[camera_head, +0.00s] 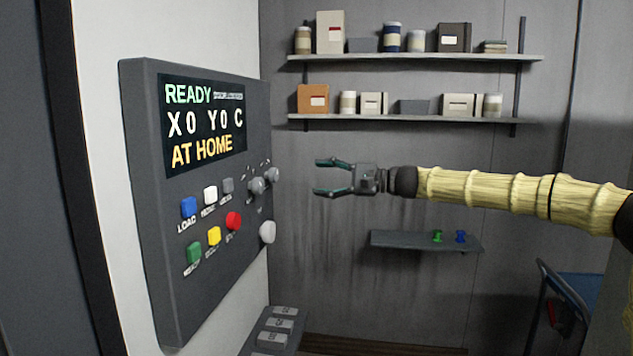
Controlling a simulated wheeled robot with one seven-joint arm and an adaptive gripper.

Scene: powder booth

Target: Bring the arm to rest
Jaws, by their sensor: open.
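My gripper (322,177) is open and empty. It points left in mid-air, right of the control panel (160,290) and apart from it. My arm, in a pale yellow sleeve, reaches in level from the right edge. The panel's screen (205,125) reads "READY", "X0 Y0 C" and "AT HOME". Below the screen are a blue button (188,208), a white button (210,195), a grey button, a green button (194,252), a yellow button (214,236) and a red button (233,221). Grey knobs (257,186) sit at the panel's right side.
Two wall shelves (420,57) with boxes and jars hang behind, above my arm. A small grey shelf (400,241) below my arm bears a green piece (437,236) and a blue piece (460,236). A cart (580,290) stands at lower right. A grey box with labelled keys (262,338) is at bottom.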

